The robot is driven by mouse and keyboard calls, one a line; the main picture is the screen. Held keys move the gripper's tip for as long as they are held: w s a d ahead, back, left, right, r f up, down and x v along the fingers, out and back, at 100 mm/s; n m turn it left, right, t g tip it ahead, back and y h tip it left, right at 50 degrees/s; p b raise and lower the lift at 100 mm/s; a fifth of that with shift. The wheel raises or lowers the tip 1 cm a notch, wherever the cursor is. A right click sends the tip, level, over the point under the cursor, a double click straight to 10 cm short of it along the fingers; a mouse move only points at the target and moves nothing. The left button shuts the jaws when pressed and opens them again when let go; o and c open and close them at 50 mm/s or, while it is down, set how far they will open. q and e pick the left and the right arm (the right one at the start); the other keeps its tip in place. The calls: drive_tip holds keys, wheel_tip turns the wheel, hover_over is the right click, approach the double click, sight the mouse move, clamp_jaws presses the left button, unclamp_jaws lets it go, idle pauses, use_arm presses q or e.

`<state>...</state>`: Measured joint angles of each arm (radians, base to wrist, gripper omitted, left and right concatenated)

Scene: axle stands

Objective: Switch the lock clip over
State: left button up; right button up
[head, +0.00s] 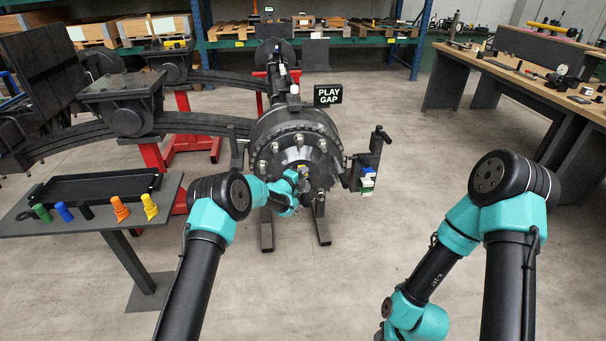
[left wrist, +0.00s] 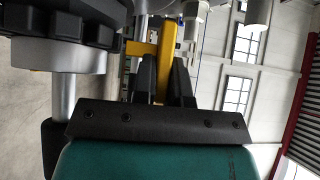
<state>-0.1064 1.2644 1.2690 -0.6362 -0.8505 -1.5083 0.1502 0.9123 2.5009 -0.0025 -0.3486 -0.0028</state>
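A yellow piece, apparently the lock clip (head: 302,169), sits at the face of the round dark hub (head: 285,140). In the left wrist view the yellow clip (left wrist: 166,40) is a long bar with a short arm to the left. My left gripper (head: 298,176) is at the hub face. In the left wrist view its two dark fingers (left wrist: 163,78) lie on both sides of the yellow bar, which fills the gap between them. The fingertips are hard to see in the head view. My right arm reaches down to the bottom edge, and its gripper is out of frame.
A side table (head: 95,214) at left holds a black tray and several coloured caps. A "PLAY GAP" sign (head: 328,94) stands above the hub. A dark bracket (head: 373,158) with a gauge-like part is right of it. A workbench (head: 535,75) stands at right; floor between is clear.

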use_arm(q)
clamp_jaws()
drive_tip(key=shift+r, duration=1.55)
drive_tip(key=o, duration=0.5)
unclamp_jaws()
drive_tip(key=v, duration=1.7)
drive_tip(key=shift+s+a, duration=0.1)
drive_tip(key=shift+s, duration=0.1)
